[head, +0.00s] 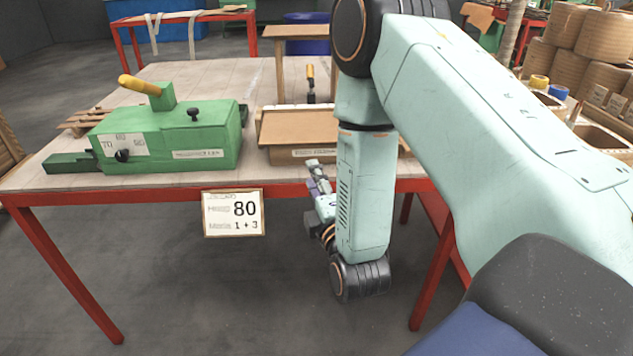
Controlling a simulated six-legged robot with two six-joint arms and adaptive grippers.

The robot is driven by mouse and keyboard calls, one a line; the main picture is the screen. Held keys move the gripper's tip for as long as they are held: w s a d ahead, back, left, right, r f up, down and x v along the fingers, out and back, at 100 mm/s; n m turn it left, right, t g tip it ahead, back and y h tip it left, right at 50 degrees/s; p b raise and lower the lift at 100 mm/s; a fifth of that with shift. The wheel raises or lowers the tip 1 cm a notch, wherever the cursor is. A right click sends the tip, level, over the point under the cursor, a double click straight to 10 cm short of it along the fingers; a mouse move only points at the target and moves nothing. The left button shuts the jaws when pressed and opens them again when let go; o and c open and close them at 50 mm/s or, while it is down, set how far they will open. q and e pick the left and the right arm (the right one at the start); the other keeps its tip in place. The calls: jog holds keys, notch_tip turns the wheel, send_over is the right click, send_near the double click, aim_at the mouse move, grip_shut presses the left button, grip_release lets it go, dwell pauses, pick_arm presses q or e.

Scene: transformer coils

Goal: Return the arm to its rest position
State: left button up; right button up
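My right arm comes in from the right, large and pale green, and bends down in front of the table. My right gripper (318,176) is small and partly hidden behind my forearm, near the table's front edge. I cannot make out its fingers well enough to tell whether it is open or shut, and I see nothing clearly held in it. My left arm and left gripper are not in view.
A wooden-topped table (60,178) with red legs carries a green machine (190,140) with a yellow handle and a cardboard-coloured box (300,128). A sign (233,212) reading 80 hangs in front. Stacked coils (603,36) stand at right. Floor at lower left is clear.

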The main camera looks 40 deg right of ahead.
jog(key=shift+s+a, duration=0.1)
jog(key=shift+s, duration=0.3)
dwell(0.4)
jog(key=s+a+f+m+g+y, duration=0.2)
jog(key=s+a+f+m+g, duration=0.25)
jog(key=f, duration=0.45)
jog(key=s+a+f+m+g+y, duration=0.1)
jog(key=s+f+m+g+y, duration=0.3)
jog(key=f+m, duration=0.4)
jog(key=s+a+f+m+g, duration=0.1)
jog(key=s+f+g, duration=0.3)
jog(key=s, duration=0.7)
jog(key=s+a+f+m+g, duration=0.1)
jog(key=s+a+f+g, duration=0.2)
jog(key=s, duration=0.8)
notch_tip(320, 180, down, 3)
jog(key=shift+a+r+g, duration=0.15)
jog(key=shift+g, duration=1)
jog(key=shift+c, duration=0.2)
